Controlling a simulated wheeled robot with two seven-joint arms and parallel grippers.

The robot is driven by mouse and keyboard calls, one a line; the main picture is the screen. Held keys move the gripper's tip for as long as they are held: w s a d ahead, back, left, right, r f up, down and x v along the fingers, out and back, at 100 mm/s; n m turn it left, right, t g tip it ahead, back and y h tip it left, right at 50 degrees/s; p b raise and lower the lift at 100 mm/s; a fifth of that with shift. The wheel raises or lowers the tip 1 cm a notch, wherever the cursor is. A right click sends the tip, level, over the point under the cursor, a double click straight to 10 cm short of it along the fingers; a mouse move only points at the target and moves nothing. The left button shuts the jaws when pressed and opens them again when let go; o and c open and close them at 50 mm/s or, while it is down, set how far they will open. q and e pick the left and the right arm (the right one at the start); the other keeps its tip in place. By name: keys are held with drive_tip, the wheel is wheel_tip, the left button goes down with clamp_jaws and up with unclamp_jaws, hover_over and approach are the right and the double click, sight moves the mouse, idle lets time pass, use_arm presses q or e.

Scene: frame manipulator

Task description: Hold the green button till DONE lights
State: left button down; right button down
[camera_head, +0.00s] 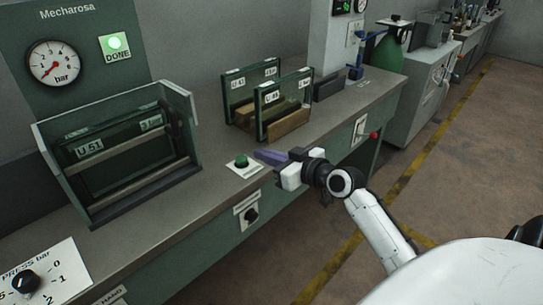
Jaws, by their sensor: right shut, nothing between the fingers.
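The green button (241,161) is a round knob on a small white plate on the bench top. The DONE lamp (114,43) on the dark green back panel is lit bright green. My right gripper (263,155) is shut and empty, its dark purple fingers pointing left towards the button. The fingertips are just to the right of the button, with a small gap in the picture. I cannot tell their exact height over the bench. My left gripper is not in view.
A frame marked U 51 (90,150) sits in a holder (190,110) left of the button. A pressure gauge (54,63) hangs on the panel. A black knob (26,281) is at the lower left. The bench around the button is clear.

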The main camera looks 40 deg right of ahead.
drive_tip(key=shift+v, duration=1.2)
drive_tip(key=shift+r, duration=0.15)
drive_tip(key=s+a+f+g, duration=0.2)
drive_tip(key=s+a+f, duration=0.3)
drive_tip(key=f, duration=0.5)
drive_tip(key=s+a+f+g, duration=0.2)
drive_tip(key=s+a+f, duration=0.35)
drive_tip(key=f, duration=0.35)
drive_tip(key=s+a+f+n+g+y, duration=0.1)
drive_tip(key=s+a+f+g, duration=0.1)
drive_tip(key=s+a+f, duration=0.8)
drive_tip(key=s+a, duration=0.3)
drive_tip(key=s, duration=0.1)
drive_tip(key=shift+a+g, duration=0.15)
drive_tip(key=shift+g, duration=0.25)
